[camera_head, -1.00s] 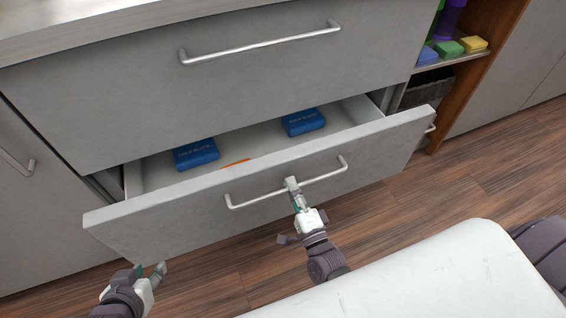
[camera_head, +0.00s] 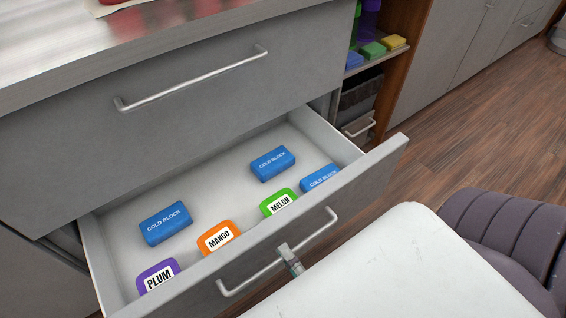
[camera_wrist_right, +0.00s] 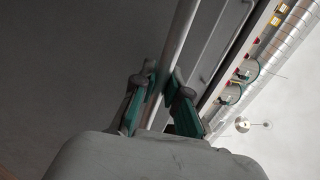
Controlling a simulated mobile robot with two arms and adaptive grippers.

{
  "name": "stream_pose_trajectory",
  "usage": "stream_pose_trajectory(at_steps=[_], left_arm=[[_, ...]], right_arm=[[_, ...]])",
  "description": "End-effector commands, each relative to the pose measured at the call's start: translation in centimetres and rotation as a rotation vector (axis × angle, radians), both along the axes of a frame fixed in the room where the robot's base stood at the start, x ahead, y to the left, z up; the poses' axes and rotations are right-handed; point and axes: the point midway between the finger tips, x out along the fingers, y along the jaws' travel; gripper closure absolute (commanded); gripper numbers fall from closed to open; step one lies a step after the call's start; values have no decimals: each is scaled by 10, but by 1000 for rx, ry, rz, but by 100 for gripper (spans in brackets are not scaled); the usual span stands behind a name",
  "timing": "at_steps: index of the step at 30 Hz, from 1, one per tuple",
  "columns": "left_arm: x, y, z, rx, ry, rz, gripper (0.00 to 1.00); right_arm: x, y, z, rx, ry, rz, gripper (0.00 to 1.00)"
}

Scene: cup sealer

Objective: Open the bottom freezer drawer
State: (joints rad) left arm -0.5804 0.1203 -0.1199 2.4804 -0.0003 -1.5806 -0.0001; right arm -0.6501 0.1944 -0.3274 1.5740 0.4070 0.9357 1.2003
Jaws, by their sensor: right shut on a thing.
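The bottom freezer drawer (camera_head: 350,192) stands well open in the head view, with its inside showing. It holds blue cold blocks (camera_head: 166,223) and containers labelled plum (camera_head: 158,276), mango (camera_head: 219,238) and melon (camera_head: 279,203). The drawer's bar handle (camera_head: 245,279) runs across its front. My right gripper (camera_head: 289,256) is at the middle of this handle, shut on it. In the right wrist view the bar (camera_wrist_right: 171,68) passes between the green-padded fingers (camera_wrist_right: 159,92). My left gripper is out of view.
A closed upper drawer (camera_head: 180,120) with its own handle (camera_head: 195,80) is above, under a metal counter (camera_head: 40,60). Open shelves with coloured blocks (camera_head: 373,50) stand to the right.

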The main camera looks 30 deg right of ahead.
Motion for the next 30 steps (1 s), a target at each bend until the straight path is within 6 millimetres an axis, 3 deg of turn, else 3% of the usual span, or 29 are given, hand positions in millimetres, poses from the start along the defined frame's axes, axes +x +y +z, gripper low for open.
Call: stream_pose_trajectory(at_steps=[8,9,13,23,30], left_arm=[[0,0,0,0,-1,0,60],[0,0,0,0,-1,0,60],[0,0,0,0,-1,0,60],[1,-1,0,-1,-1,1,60],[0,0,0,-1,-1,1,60]], right_arm=[[-1,0,-1,-1,3,1,100],[-1,0,-1,-1,3,1,82],[0,0,-1,-1,2,1,61],[-2,0,-1,0,2,0,61],[-36,-1,-9,-1,6,1,61]])
